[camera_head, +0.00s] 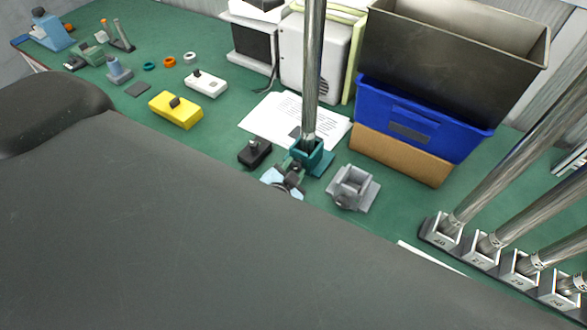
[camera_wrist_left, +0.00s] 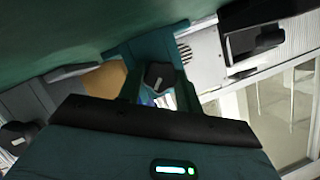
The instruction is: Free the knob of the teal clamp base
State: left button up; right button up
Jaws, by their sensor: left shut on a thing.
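The teal clamp base (camera_head: 317,163) stands on the green bench top, with a tall metal pole (camera_head: 313,75) upright in it. My left gripper (camera_head: 293,168) is at its near side, fingers against the front of the clamp. In the left wrist view the dark knob (camera_wrist_left: 159,76) sits between the two green fingers of the gripper (camera_wrist_left: 158,92), which are shut on it. The teal base (camera_wrist_left: 150,45) shows just behind the knob. In the head view the gripper mostly hides the knob. My right gripper is not in view.
A small black box (camera_head: 254,153) stands just left of the gripper and a grey clamp base (camera_head: 353,188) just right. A white sheet (camera_head: 270,120) lies behind. A blue crate (camera_head: 420,125) and several poles in numbered holders (camera_head: 480,247) stand to the right.

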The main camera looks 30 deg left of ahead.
pick_arm(q)
jog(key=shift+a+n+h, duration=0.1)
jog(key=shift+n+h, duration=1)
jog(key=shift+n, duration=0.6)
jog(key=o, duration=1)
jog(key=shift+s+r, duration=0.15)
jog(key=shift+s, duration=0.45)
jog(key=shift+r+v, duration=0.1)
jog(key=shift+v, duration=1.55)
jog(key=shift+r+v, duration=0.15)
jog(key=shift+v, duration=1.5)
jog(key=shift+w+f, duration=0.1)
